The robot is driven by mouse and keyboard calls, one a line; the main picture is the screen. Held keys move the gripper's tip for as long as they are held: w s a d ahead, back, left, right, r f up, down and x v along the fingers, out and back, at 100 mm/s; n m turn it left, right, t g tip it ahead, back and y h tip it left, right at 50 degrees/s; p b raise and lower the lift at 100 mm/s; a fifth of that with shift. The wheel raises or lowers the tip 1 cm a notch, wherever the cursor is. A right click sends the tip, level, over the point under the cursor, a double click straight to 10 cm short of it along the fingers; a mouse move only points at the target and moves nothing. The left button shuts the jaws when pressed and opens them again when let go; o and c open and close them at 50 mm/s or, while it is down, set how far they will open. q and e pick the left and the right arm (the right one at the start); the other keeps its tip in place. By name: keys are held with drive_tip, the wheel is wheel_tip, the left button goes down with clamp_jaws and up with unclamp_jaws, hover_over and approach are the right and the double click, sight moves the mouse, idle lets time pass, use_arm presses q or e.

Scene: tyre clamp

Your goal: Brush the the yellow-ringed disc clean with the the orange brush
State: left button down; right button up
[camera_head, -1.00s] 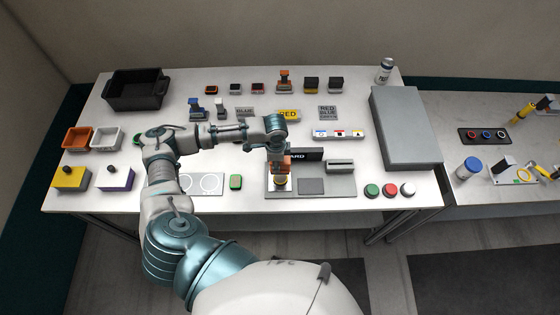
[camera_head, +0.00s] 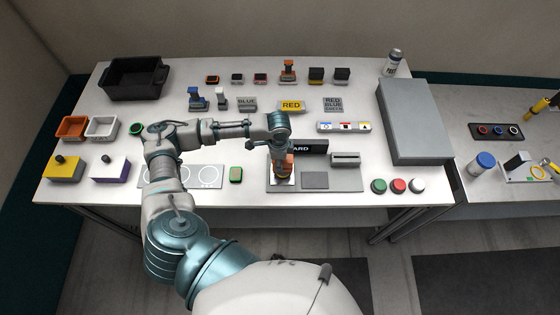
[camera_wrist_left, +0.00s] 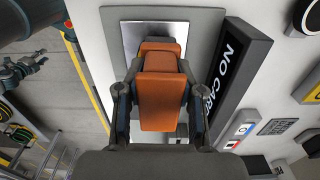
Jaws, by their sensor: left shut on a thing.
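My left gripper (camera_head: 283,157) is shut on the orange brush (camera_wrist_left: 161,92), whose orange block also shows in the head view (camera_head: 284,168). The two fingers clasp it from both sides in the wrist view. The brush is upright over a pale square plate (camera_wrist_left: 133,38) on the left part of a grey board (camera_head: 343,183). The yellow-ringed disc cannot be made out; the brush and gripper cover that spot. Whether the brush touches it is hidden. My right gripper is not in view.
A black NO CARD sign (camera_head: 309,146) and a grey slotted block (camera_head: 346,159) stand close to the brush. Green, red and white buttons (camera_head: 398,186) lie to the right. A large grey box (camera_head: 414,120) stands at the right. Labelled blocks and small tools fill the back.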

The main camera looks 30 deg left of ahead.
use_arm(q)
drive_tip(key=shift+a, duration=0.15)
drive_tip(key=shift+d, duration=0.4)
drive_tip(key=shift+a+f, duration=0.1)
drive_tip(key=shift+f, duration=0.1)
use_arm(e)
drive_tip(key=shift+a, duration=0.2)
use_arm(q)
drive_tip(key=shift+a+f, duration=0.1)
drive_tip(key=shift+a, duration=0.05)
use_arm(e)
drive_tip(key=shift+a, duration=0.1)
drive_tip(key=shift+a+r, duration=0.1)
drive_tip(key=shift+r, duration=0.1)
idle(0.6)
use_arm(q)
drive_tip(key=shift+p, duration=0.45)
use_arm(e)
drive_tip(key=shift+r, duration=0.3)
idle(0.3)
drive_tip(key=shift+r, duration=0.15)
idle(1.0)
